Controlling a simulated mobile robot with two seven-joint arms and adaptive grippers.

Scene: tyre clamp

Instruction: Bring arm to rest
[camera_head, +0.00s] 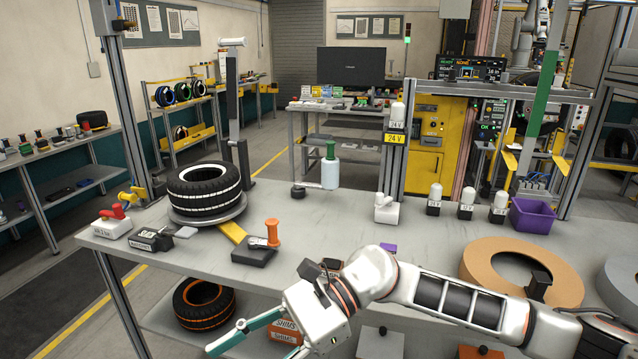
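My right arm (440,298) comes in from the right, low over the front of the grey workbench (370,222). Its gripper (252,346) is at the bottom of the head view, in front of the bench's front edge. One teal finger points to the lower left and the other is partly cut off by the frame's bottom edge. The fingers look spread apart, with nothing seen between them. My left gripper is not in view. A black tyre with white stripes (204,186) lies on a round stand (208,216) at the bench's left.
An orange-striped tyre (204,300) and orange shims boxes (284,332) sit on the lower shelf near the gripper. An orange-handled tool (272,234), a brown ring (480,262) and a purple bin (532,214) stand on the bench. The bench middle is mostly clear.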

